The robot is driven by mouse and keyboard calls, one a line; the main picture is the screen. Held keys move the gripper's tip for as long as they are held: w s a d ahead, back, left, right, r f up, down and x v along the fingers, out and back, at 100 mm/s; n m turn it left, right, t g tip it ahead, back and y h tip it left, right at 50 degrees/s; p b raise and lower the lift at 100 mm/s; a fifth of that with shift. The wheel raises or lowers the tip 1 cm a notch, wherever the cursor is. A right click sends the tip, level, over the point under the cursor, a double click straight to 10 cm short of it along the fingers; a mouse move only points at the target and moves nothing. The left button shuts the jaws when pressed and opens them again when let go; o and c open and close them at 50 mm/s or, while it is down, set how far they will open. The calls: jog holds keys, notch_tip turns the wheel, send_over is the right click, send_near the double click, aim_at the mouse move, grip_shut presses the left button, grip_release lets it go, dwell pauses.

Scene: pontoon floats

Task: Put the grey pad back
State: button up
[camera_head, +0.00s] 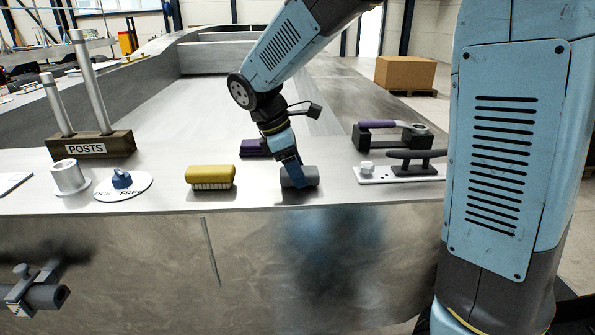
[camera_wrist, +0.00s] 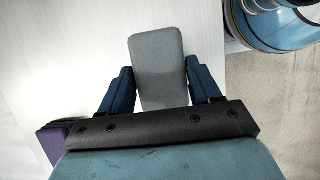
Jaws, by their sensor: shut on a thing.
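The grey pad (camera_head: 311,175) is a dark grey block with rounded ends in the head view, at the front part of the metal deck. My gripper (camera_head: 293,182) comes down on it from above, its blue fingers across the pad. In the wrist view the pad (camera_wrist: 157,68) lies between the two blue fingers of my gripper (camera_wrist: 158,82), which are shut on its sides. I cannot tell whether the pad's underside touches the deck. A stack of purple pads (camera_head: 253,147) lies just behind and to the left; a purple corner (camera_wrist: 58,140) also shows in the wrist view.
A yellow brush (camera_head: 210,177) lies to the left. Farther left stand a round plate with a blue knob (camera_head: 122,180), a grey flanged tube (camera_head: 67,177) and the POSTS block (camera_head: 92,147). A dark cleat (camera_head: 416,160) and a purple-handled tool (camera_head: 377,125) are at right.

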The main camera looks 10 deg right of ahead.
jog(key=shift+f, duration=0.35)
jog(key=o, duration=1)
jog(key=v, duration=1.2)
jog(key=r+m+y, duration=0.1)
jog(key=m+y, duration=0.1)
jog(key=m, duration=0.1)
send_over(308, 174)
jog(key=shift+s+d+f+m+t+y, duration=0.45)
jog(key=shift+s+d+m+t, duration=0.5)
jog(key=shift+s+d+m, duration=1.5)
jog(key=shift+s+d+f+m+t+y, duration=0.35)
jog(key=shift+s+d+f+m+t, duration=0.45)
jog(key=shift+s+d+m, duration=1.7)
jog(key=shift+s+d+f+m+t+y, duration=0.35)
jog(key=shift+s+d+m+t, duration=0.8)
jog(key=shift+s+d+m, duration=1.35)
